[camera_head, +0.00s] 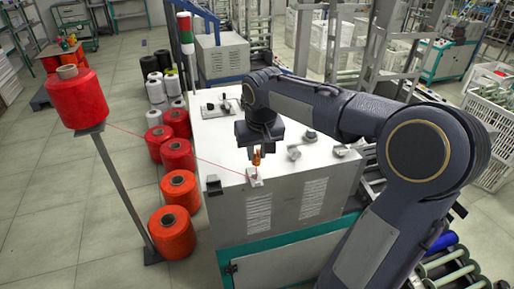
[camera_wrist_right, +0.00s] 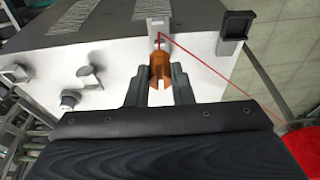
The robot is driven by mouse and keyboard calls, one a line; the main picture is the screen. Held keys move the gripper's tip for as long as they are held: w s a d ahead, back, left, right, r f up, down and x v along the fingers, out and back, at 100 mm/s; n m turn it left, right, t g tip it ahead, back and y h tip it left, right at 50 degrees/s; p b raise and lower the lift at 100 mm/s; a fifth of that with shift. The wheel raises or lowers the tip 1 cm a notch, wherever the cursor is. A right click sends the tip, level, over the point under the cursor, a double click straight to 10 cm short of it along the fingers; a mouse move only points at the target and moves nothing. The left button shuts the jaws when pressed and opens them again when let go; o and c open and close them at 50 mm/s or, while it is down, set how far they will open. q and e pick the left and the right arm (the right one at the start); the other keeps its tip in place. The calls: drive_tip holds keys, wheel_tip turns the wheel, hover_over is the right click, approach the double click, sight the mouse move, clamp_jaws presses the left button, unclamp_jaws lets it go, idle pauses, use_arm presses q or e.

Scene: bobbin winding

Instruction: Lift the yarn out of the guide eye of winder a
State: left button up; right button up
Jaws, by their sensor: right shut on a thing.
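Red yarn (camera_head: 150,143) runs from the red cone (camera_head: 78,100) on the stand at the left to a small pale guide block (camera_head: 254,177) at the front edge of the white winder top. The block also shows at the top of the right wrist view (camera_wrist_right: 159,27), with the yarn (camera_wrist_right: 245,70) bending at it. My right gripper (camera_head: 257,150) is shut on a small orange piece (camera_wrist_right: 161,68) just above the block. A short red strand shows between the piece and the block. The eye's opening is too small to make out. My left gripper is not in view.
The winder top (camera_head: 222,130) carries several small fittings and knobs. A dark square part (camera_head: 213,184) sits at its left front corner. Red cones (camera_head: 172,235) stand on the floor to the left, by the stand pole (camera_head: 118,185). A signal tower (camera_head: 186,40) rises behind.

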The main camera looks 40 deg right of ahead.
sight(258, 158)
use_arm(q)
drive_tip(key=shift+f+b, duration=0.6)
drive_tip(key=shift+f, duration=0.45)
use_arm(e)
drive_tip(key=shift+s+x, duration=0.15)
drive_tip(key=shift+x, duration=0.5)
drive_tip(key=shift+s+x, duration=0.15)
drive_tip(key=shift+x, duration=0.45)
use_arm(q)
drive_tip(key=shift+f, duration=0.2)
use_arm(e)
drive_tip(key=shift+a+f, duration=0.1)
drive_tip(key=shift+f, duration=0.2)
drive_tip(key=shift+s+b+x, duration=0.2)
drive_tip(key=shift+b+x, duration=0.6)
drive_tip(key=shift+x, duration=0.05)
drive_tip(key=shift+s+b+x, duration=0.2)
drive_tip(key=shift+b+x, duration=0.55)
drive_tip(key=shift+x, duration=0.15)
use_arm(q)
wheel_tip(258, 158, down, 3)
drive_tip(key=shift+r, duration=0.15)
use_arm(e)
drive_tip(key=shift+a+f, duration=0.1)
drive_tip(key=shift+a, duration=0.05)
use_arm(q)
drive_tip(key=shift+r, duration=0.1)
